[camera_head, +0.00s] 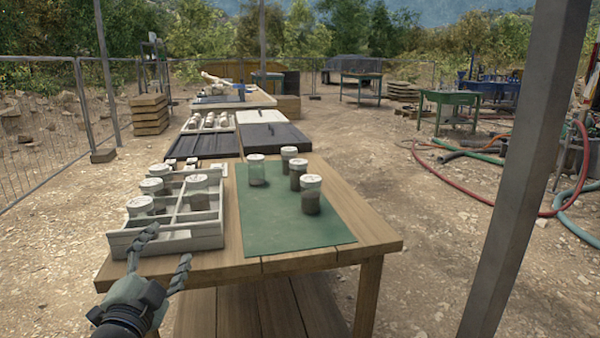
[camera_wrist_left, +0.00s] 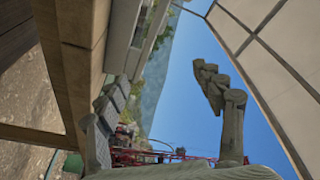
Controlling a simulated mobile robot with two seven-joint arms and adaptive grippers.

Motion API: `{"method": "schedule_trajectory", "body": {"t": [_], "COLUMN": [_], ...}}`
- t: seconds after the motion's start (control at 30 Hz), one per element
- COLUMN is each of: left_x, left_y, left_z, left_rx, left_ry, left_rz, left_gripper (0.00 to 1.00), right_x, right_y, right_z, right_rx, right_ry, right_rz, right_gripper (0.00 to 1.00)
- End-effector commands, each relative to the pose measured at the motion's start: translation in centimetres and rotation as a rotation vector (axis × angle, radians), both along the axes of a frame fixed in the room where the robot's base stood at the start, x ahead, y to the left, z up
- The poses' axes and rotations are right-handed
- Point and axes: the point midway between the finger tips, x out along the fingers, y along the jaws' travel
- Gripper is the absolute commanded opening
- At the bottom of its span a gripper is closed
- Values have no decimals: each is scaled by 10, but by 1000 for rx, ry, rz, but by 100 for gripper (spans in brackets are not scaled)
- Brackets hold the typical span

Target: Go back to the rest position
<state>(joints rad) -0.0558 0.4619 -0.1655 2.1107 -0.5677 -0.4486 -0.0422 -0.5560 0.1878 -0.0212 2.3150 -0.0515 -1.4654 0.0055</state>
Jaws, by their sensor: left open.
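My left gripper (camera_head: 166,249) is open and empty at the near left corner of the wooden table (camera_head: 330,254). One finger overlaps the front of the grey divided crate (camera_head: 190,243) in the head view; I cannot tell whether they touch. In the left wrist view the two fingers (camera_wrist_left: 158,98) are wide apart with nothing between them. Several white-lidded jars stand in the crate, one of them at its front left (camera_head: 140,206). Several more stand on the green mat (camera_head: 265,232), including a dark-filled jar (camera_head: 311,196). My right gripper is out of view.
A grey metal post (camera_head: 525,160) rises at the right. Behind the table are dark-topped tables (camera_head: 200,146) with trays. Hoses (camera_head: 480,188) lie on the ground at the right, near a green workbench (camera_head: 450,98). A wire fence (camera_head: 40,120) runs along the left.

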Motion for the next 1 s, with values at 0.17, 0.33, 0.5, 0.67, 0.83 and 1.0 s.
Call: {"method": "schedule_trajectory", "body": {"t": [0.17,0.33,0.5,0.67,0.83,1.0], "left_x": [-60,-143,-216,-271,-298,-291], "left_y": [36,43,35,25,18,17], "left_z": [-120,-211,-262,-287,-307,-338], "left_rx": [-279,-465,-571,-634,-667,-675], "left_ry": [378,713,961,1132,1240,1256], "left_rz": [228,402,517,589,625,618], "left_gripper": [68,68,68,68,68,68], "right_x": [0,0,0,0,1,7], "right_y": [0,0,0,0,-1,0], "right_z": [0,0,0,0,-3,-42], "right_rx": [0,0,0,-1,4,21], "right_ry": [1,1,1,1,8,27], "right_rz": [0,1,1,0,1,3], "right_gripper": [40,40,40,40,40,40]}}
